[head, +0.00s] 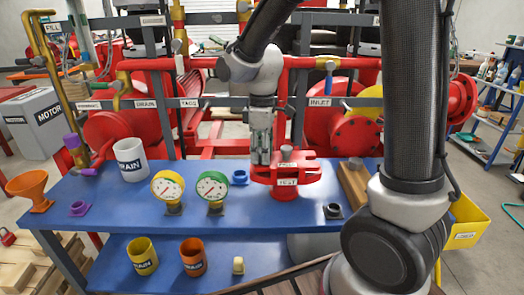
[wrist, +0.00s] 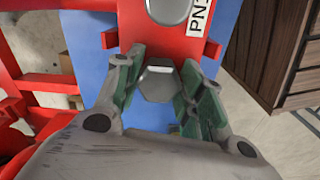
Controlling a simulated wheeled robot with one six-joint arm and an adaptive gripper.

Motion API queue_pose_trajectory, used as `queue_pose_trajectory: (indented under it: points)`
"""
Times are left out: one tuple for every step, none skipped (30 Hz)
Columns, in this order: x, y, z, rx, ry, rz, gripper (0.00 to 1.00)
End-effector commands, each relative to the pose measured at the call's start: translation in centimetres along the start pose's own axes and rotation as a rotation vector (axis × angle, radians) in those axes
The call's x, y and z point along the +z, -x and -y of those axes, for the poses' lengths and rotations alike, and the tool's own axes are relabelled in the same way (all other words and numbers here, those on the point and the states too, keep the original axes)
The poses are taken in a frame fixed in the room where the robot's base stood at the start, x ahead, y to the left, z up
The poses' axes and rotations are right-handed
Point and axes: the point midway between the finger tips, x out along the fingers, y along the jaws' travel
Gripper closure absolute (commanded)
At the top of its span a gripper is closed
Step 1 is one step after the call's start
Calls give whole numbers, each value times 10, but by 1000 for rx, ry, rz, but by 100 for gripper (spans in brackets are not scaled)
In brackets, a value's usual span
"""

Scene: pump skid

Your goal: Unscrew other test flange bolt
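The red test flange (head: 310,175) stands on the blue bench, with white labels on it. In the wrist view its red surface (wrist: 200,47) has a grey hex bolt head (wrist: 156,84) between the green pads of my gripper (wrist: 160,85). Narrow gaps show between pads and bolt head, so my gripper looks open around it. A second, round-looking grey bolt head (wrist: 168,8) shows at the top edge. In the head view my gripper (head: 262,158) points down at the flange's left side and hides the bolt there.
On the blue bench (head: 120,208) stand two gauges (head: 212,188), a white DRAIN cup (head: 130,160) and an orange funnel (head: 30,188). A wooden block (head: 354,186) lies right of the flange. Red pipework (head: 310,62) runs behind. A yellow bin (head: 466,222) hangs at the right.

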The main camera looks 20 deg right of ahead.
Motion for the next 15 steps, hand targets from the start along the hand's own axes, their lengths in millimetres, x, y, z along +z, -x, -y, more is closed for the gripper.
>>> queue_pose_trajectory:
  points:
    - [0,0,0,0,0,0,63]
    - [0,0,0,0,0,0,69]
    - [0,0,0,0,0,0,76]
    - [0,0,0,0,0,0,81]
    - [0,0,0,0,0,0,86]
    - [0,0,0,0,2,0,86]
    - [0,0,0,0,9,0,86]
    - [0,0,0,0,24,0,86]
    - [0,0,0,0,60,0,86]
    - [0,0,0,0,99,0,86]
    - [0,0,0,0,146,0,86]
    - [0,0,0,0,219,0,86]
    - [0,0,0,0,276,0,86]
    - [0,0,0,0,333,0,86]
    - [0,0,0,0,408,0,86]
